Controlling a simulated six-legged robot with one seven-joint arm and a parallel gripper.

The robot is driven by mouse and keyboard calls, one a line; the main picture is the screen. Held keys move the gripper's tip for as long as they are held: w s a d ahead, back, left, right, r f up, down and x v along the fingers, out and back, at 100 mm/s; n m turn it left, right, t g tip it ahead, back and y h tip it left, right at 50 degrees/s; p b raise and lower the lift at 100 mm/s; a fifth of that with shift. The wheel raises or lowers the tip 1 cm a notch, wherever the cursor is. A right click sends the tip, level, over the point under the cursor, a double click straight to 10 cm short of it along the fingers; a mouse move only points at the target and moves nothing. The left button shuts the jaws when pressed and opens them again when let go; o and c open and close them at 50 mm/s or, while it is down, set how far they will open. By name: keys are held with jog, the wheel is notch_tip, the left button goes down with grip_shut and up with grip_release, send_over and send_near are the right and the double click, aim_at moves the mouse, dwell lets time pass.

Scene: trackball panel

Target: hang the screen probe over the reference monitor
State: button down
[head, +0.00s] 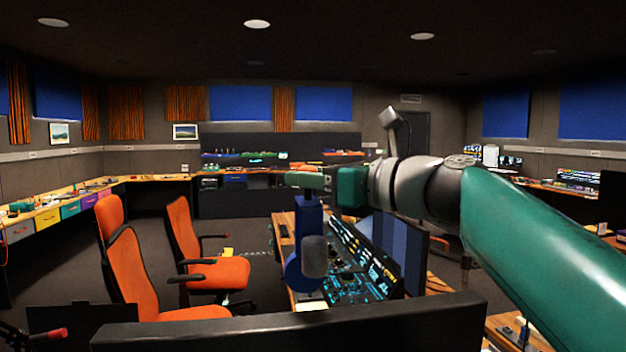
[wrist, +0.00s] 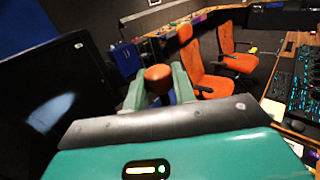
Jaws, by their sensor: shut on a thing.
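The screen probe (head: 308,216) appears to be the blue body with a round blue part and a grey cylinder below it. It hangs upright from my gripper (head: 308,180), above the desk in the head view. In the wrist view, my gripper (wrist: 160,88) has its green fingers on either side of a brown knob (wrist: 158,74), with a little blue visible beneath. The likely reference monitor (head: 400,245) stands right of the probe, with blue bands on its screen; they appear apart. A dark screen (wrist: 48,110) fills the left of the wrist view; I cannot tell whether it is the same monitor.
A lit control panel (head: 358,285) lies on the desk below and right of the probe. Orange chairs (head: 215,270) stand to the left. A black panel edge (head: 290,330) crosses the foreground. Open floor (head: 262,240) shows between chairs and desk.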

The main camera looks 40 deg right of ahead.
aim_at(296, 229)
jog(key=shift+w+d, duration=0.35)
jog(key=shift+w, duration=0.2)
jog(key=shift+w+f, duration=0.1)
jog(key=shift+f, duration=4.25)
jog(key=shift+s+a+f, duration=0.1)
jog(key=shift+s+f, duration=0.05)
jog(key=shift+f, duration=1.5)
jog(key=shift+s+a+f, duration=0.1)
jog(key=shift+s+f, duration=0.1)
jog(key=shift+f, duration=1.5)
jog(key=shift+s+a+f, duration=0.1)
jog(key=shift+s+f, duration=0.05)
jog(key=shift+f, duration=1.5)
jog(key=c, duration=1.1)
grip_release()
